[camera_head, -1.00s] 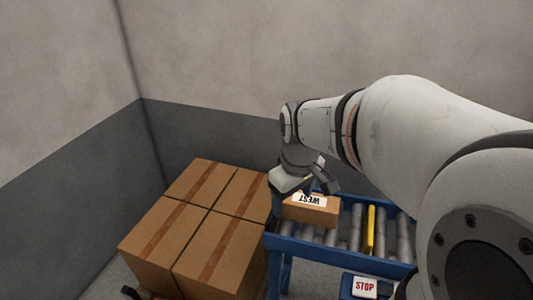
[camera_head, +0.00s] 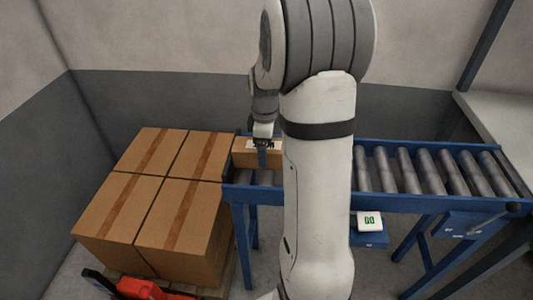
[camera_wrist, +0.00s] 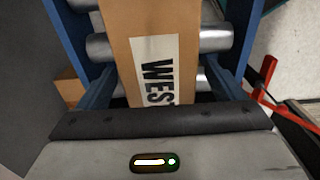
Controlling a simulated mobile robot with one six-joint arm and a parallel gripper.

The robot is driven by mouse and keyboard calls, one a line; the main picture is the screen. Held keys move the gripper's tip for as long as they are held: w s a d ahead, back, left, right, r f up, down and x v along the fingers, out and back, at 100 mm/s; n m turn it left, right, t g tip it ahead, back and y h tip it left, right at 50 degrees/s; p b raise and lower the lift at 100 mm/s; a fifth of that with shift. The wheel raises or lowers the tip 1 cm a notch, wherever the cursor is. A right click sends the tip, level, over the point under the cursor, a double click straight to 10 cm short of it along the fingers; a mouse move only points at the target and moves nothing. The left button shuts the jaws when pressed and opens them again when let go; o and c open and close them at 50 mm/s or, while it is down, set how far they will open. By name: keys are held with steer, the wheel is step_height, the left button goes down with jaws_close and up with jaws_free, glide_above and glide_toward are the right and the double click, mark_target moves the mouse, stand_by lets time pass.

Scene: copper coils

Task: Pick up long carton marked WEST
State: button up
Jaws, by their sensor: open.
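The long brown carton marked WEST (camera_head: 243,158) lies on the blue roller conveyor, at its left end beside the stacked boxes. In the wrist view the carton (camera_wrist: 119,40) runs away from me between my fingers, its white WEST label facing up. My gripper (camera_head: 263,150) is over the carton in the head view and hides part of its label. My arm hides the carton's right part in the head view.
Large brown boxes (camera_head: 160,195) stand on a pallet close to the conveyor's left end. The conveyor (camera_head: 425,204) has bare rollers to the right. A small white sign (camera_head: 369,220) with a green mark is at its front. A red-orange object (camera_head: 140,289) is at lower left.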

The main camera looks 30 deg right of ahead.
steer(key=shift+f, duration=0.95)
steer(key=c, duration=1.3)
steer(key=shift+r, duration=0.1)
